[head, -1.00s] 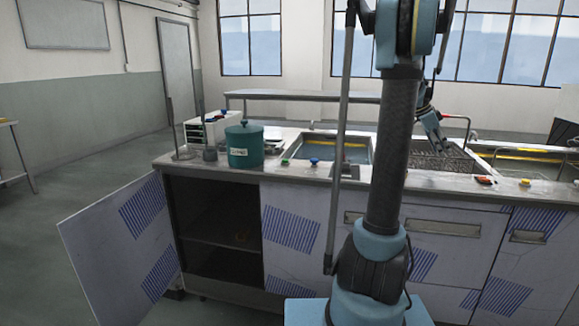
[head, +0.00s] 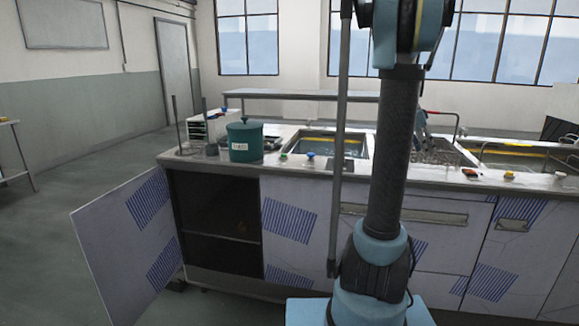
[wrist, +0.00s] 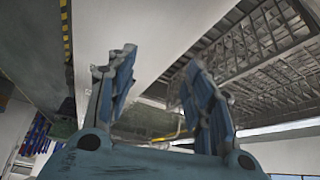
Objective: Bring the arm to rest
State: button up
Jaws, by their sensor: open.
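My gripper (wrist: 160,75) shows in the wrist view with its two blue fingers spread apart and nothing between them. A wire basket (wrist: 270,60) lies beyond the fingers at the upper right of that view, apart from them. In the head view my upright arm stands in front of the counter (head: 300,168) and hides part of it. Only a small part of the wrist end shows just right of the arm, near the basket (head: 437,155); the fingertips are hidden there.
A teal lidded pot (head: 245,142) stands on the counter's left end, beside a white rack (head: 203,127). A basin (head: 300,133) lies left of my arm. An open cabinet door (head: 125,235) juts out at the lower left.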

jog(key=s+a+n+t+y, duration=0.1)
jog(key=s+a+n, duration=0.1)
jog(key=a, duration=0.4)
jog(key=s+a+f+n+t, duration=0.1)
jog(key=s+a+n, duration=0.1)
jog(key=a+n, duration=0.2)
jog(key=s+a+f+n+t+y, duration=0.1)
jog(key=s+a+n+t, duration=0.1)
jog(key=a, duration=0.6)
jog(key=shift+s+a+n+y, duration=0.1)
jog(key=shift+a+n+y, duration=0.2)
jog(key=shift+n, duration=0.2)
jog(key=s+a+f+n+t+y, duration=0.1)
jog(key=s+a+f+n+y, duration=0.2)
jog(key=a, duration=0.4)
jog(key=s+a+f+n+t, duration=0.2)
jog(key=s+a+f+n, duration=0.1)
jog(key=s+a+n, duration=0.3)
jog(key=s+f+g, duration=0.5)
jog(key=s+f, duration=0.5)
jog(key=s, duration=0.5)
jog(key=shift+a+f, duration=0.25)
jog(key=shift+f, duration=0.15)
jog(key=shift+s, duration=0.1)
jog(key=c, duration=0.3)
jog(key=shift+c, duration=0.3)
